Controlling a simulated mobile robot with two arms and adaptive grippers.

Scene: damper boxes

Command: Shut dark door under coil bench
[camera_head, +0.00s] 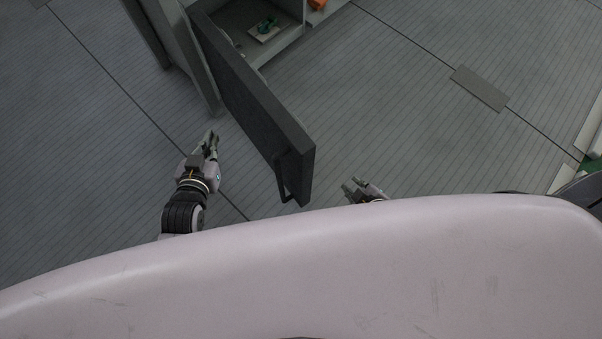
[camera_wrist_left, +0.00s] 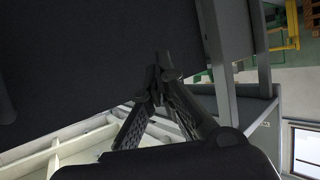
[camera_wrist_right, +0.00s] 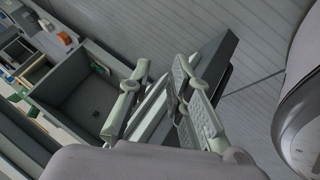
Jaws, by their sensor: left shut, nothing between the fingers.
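The dark door (camera_head: 252,108) stands wide open, its free end toward me. A dark bar handle (camera_head: 284,180) is near that free end. My left gripper (camera_head: 212,138) is shut and empty on the left side of the door, apart from it in the head view. In the left wrist view its fingertips (camera_wrist_left: 161,62) meet in front of a large dark panel (camera_wrist_left: 75,55). My right gripper (camera_head: 358,186) is open, to the right of the door's free end, with a gap between. Its spread fingers (camera_wrist_right: 161,68) show in the right wrist view.
The open grey compartment (camera_head: 285,42) behind the door holds a small green item on a pale sheet (camera_head: 264,29). Another grey upright panel (camera_head: 190,60) stands left of the door. An orange item (camera_head: 317,4) is at the top.

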